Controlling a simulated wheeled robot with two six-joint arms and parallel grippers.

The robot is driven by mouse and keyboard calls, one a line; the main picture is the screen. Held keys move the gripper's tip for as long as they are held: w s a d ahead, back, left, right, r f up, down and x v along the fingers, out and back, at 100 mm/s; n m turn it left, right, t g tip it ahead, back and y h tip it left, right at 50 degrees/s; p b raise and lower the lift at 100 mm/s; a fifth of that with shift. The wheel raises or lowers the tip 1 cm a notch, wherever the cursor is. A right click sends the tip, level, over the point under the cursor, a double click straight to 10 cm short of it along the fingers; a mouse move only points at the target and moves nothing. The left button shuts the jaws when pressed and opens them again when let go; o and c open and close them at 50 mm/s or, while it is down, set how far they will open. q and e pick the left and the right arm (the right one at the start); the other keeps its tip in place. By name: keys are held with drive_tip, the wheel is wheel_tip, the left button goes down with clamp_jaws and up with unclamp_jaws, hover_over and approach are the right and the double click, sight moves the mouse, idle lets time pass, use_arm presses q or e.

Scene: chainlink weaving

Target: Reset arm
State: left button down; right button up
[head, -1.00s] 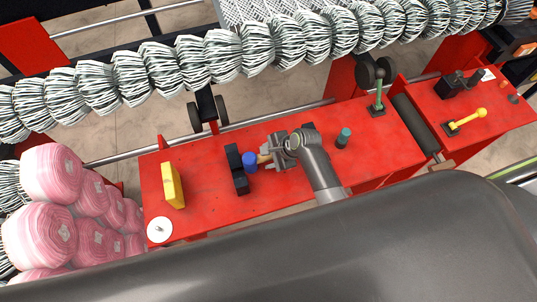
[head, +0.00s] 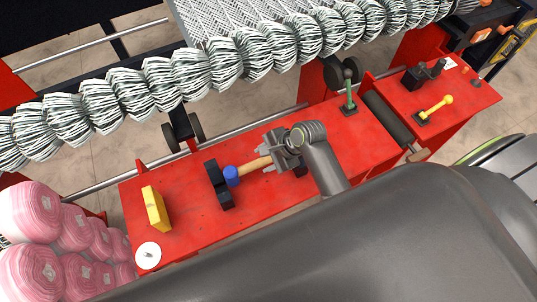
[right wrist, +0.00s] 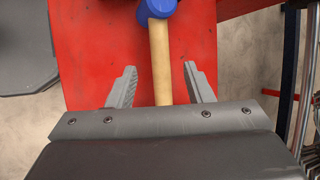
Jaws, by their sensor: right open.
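My right gripper (head: 279,150) is above the red machine table in the head view, at the end of my grey arm. Its two fingers are open and apart in the right wrist view (right wrist: 159,72). A hammer with a blue head (head: 231,175) and wooden handle (head: 256,163) lies at a black block-like holder (head: 215,184). The handle (right wrist: 160,58) runs between the open fingers in the right wrist view, with a gap on each side. The gripper hides the handle's end in the head view. My left gripper is not in view.
The red table (head: 188,225) also carries a yellow block (head: 155,208), a white disc (head: 148,255), a green lever (head: 350,93) and a yellow-handled lever (head: 436,108). Pink rolls (head: 75,232) stand at left. Coiled wire mesh (head: 190,75) spans behind.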

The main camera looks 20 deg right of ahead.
drive_tip(key=shift+v, duration=0.85)
drive_tip(key=s+d+r+n+h, duration=0.35)
drive_tip(key=s+d+n, duration=0.4)
drive_tip(key=s, duration=0.25)
drive_tip(key=s+d+r+n+h, duration=0.35)
drive_tip(key=s+d+n, duration=0.25)
drive_tip(key=s+n, duration=0.3)
wheel_tip(320, 180, down, 27)
drive_tip(key=d+g+b, duration=0.1)
drive_tip(key=g+b, duration=0.1)
drive_tip(key=s+f+b, duration=0.1)
drive_tip(key=s+f, duration=1.4)
drive_tip(key=f, duration=0.2)
drive_tip(key=shift+s+a+f+g+y, duration=0.4)
drive_tip(key=shift+a, duration=0.05)
